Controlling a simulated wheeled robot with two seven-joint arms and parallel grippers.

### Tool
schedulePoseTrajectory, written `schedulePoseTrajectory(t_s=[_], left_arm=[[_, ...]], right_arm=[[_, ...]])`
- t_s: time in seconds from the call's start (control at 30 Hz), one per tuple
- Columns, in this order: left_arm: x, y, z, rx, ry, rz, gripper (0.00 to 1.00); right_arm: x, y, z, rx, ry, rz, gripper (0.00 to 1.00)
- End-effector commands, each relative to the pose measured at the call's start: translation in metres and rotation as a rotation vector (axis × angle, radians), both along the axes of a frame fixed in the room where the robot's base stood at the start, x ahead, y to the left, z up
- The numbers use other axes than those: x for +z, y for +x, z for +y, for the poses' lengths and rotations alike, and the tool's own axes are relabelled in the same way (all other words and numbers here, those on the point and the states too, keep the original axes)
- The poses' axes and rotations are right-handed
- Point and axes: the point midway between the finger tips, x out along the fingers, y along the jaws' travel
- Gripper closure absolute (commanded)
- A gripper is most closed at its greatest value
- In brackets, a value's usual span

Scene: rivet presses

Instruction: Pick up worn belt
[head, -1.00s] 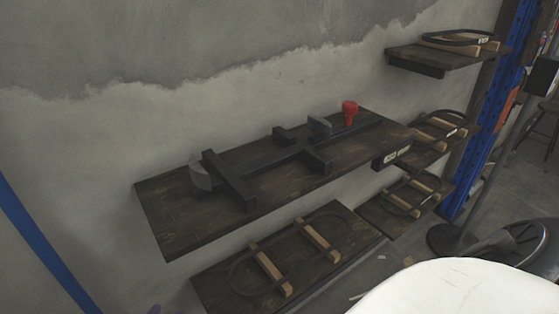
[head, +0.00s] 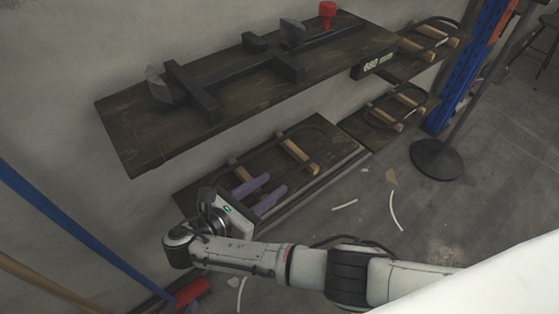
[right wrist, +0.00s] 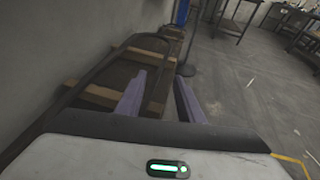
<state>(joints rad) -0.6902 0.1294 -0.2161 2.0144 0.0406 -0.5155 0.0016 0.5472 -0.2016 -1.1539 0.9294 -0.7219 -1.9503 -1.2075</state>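A dark belt loop rests on wooden blocks (head: 299,155) on the lower shelf board (head: 345,153). In the right wrist view this belt (right wrist: 97,72) curves around light wooden blocks (right wrist: 100,96). Smaller dark loops lie on blocks on the right-hand shelves (head: 398,107). I cannot tell from looks which loop is worn. My right gripper (head: 274,184) is over the near-left part of the lower board, with its purple fingers apart and empty. They also show apart in the right wrist view (right wrist: 161,76). The near end of the belt is hidden by my right gripper. My left gripper is not visible.
A higher board (head: 130,135) with a dark press-like frame (head: 190,85) and a red knob (head: 327,10) overhangs the wall side. A blue post (head: 458,85) and a round black stand base (head: 437,158) are at right. Pale strips (head: 395,211) lie on the floor.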

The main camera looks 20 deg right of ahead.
Motion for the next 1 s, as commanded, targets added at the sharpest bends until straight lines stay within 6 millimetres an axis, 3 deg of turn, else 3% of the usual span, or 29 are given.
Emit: schedulePoseTrajectory(t_s=[0.5, 0.77, 1.0], left_arm=[[-0.009, -0.004, 0.000, 0.000, -0.003, 0.007, 0.69], [-0.006, -0.001, 0.000, -0.001, -0.002, -0.001, 0.69], [-0.004, 0.002, 0.001, 0.000, -0.002, -0.007, 0.69]], right_arm=[[-0.019, 0.031, -0.053, -0.005, -0.001, -0.001, 0.66], [-0.020, 0.034, -0.057, -0.003, 0.002, 0.000, 0.66], [-0.020, 0.034, -0.057, -0.004, 0.002, 0.001, 1.00]])
